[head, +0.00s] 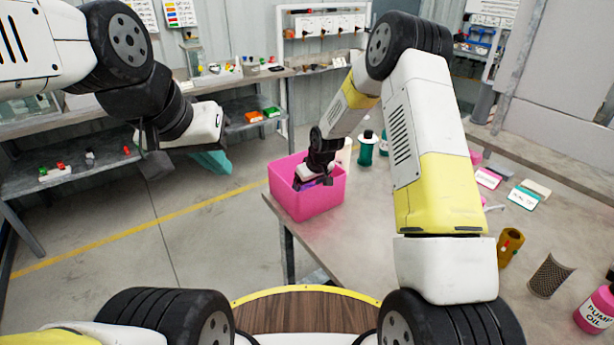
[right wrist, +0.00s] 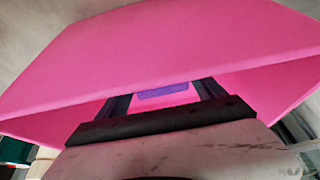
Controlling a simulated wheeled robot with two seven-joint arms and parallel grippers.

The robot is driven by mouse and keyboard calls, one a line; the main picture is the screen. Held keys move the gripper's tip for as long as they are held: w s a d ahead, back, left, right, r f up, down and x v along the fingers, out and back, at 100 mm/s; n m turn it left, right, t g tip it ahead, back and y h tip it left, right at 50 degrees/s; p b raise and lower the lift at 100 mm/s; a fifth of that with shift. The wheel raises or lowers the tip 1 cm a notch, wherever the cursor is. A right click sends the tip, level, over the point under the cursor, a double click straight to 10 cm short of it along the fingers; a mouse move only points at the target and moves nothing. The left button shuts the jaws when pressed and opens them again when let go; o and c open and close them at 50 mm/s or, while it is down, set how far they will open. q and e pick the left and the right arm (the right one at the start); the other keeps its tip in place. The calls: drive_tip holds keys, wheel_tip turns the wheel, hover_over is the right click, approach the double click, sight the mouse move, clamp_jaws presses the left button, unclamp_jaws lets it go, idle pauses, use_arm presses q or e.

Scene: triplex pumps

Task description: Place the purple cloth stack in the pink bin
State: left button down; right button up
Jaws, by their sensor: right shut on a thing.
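The pink bin (head: 308,203) stands at the table's near left corner. My right gripper (head: 312,181) reaches down into its opening. In the right wrist view the purple cloth stack (right wrist: 163,92) lies between the two dark fingertips of my right gripper (right wrist: 164,95), which is shut on it inside the bin's pink walls (right wrist: 150,48). Only a strip of the stack shows; the gripper and bin hide the rest. My left gripper (head: 155,160) hangs over the floor at the left, away from the bin; its finger gap is not clear.
A teal object (head: 212,161) is behind my left gripper. Shelving stands at the back left.

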drive_tip(key=o, duration=1.4)
drive_tip(key=shift+f, duration=0.1)
drive_tip(key=shift+o, duration=0.2)
